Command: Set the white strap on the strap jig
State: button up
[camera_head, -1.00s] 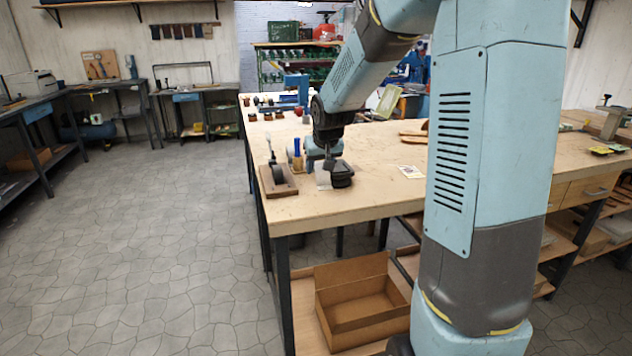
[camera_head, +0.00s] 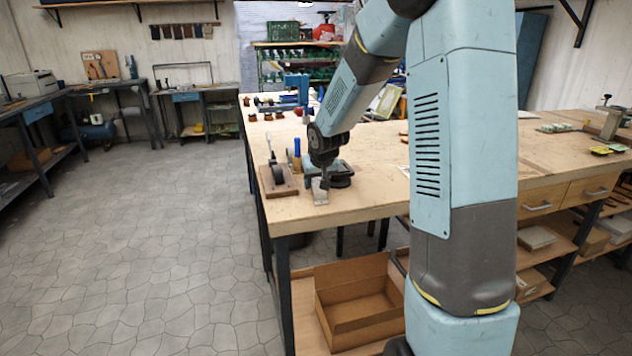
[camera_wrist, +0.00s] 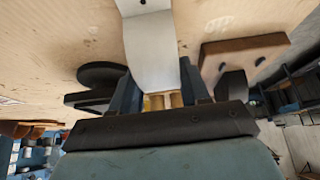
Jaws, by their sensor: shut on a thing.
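The white strap (camera_wrist: 150,48) is a pale band running up from between my fingers in the wrist view. In the head view it shows as a small pale piece (camera_head: 320,196) near the table's front edge. My gripper (camera_wrist: 155,98) is shut on its near end, low over the table. A brown wooden board (camera_head: 277,181) with a dark rounded form and an upright lever stands just left of the strap; it seems to be the strap jig. Its board (camera_wrist: 243,50) shows right of the strap in the wrist view, apart from it. The fingertips are partly hidden in the head view.
A dark round object (camera_head: 341,181) stands close on the other side of my gripper. A blue bottle-like thing (camera_head: 297,148) is behind the board. The worktable (camera_head: 370,200) is bare in front; an open cardboard box (camera_head: 355,300) is below.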

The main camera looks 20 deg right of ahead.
jog(key=o, duration=1)
jog(key=v, duration=1.2)
jog(key=s+r, duration=0.2)
jog(key=s, duration=0.8)
jog(key=s+r, duration=0.3)
jog(key=s, duration=0.7)
jog(key=s+r, duration=0.2)
jog(key=s, duration=0.9)
jog(key=shift+r, duration=0.15)
jog(key=shift+o, duration=0.2)
